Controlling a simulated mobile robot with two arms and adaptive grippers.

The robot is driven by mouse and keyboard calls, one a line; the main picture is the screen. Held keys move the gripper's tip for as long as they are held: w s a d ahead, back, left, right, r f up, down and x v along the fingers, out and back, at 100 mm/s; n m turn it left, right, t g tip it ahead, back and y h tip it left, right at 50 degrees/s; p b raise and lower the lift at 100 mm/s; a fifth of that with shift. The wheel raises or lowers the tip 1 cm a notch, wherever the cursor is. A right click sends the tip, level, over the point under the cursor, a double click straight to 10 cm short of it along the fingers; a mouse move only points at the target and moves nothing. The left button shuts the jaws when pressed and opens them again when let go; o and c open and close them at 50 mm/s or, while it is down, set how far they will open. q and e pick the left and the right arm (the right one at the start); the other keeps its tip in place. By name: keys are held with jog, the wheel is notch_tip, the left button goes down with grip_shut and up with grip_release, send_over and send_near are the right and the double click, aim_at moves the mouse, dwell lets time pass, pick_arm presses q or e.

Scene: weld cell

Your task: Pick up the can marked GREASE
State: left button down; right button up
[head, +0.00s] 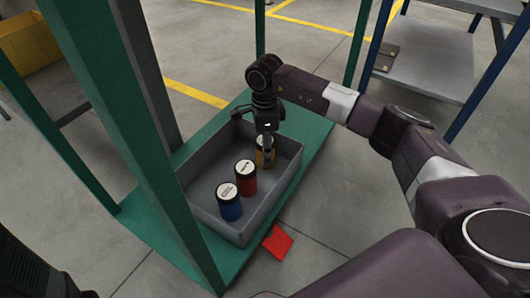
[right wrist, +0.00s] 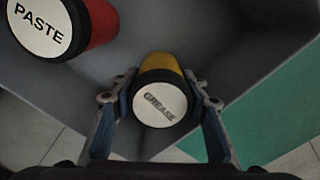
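The can marked GREASE (right wrist: 160,104) is yellow with a white lid label and a dark rim. It stands upright in the grey tray (head: 222,228), near its far right end, and shows in the head view (head: 270,158) partly behind my gripper. My right gripper (right wrist: 162,78) reaches down from above, with one finger on each side of the can. Both fingertips appear to be against its sides. In the head view the right gripper (head: 266,152) is low over the tray.
A red can marked PASTE (head: 246,178) and a blue can (head: 230,203) stand in the same tray, nearer. The tray rests on a green shelf (head: 312,133) between green posts (head: 135,130). A red card (head: 277,243) lies by the shelf edge. A grey-shelved rack (head: 425,65) stands at back right.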

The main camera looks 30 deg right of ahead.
jog(key=c, duration=0.7)
jog(key=shift+r, duration=0.1)
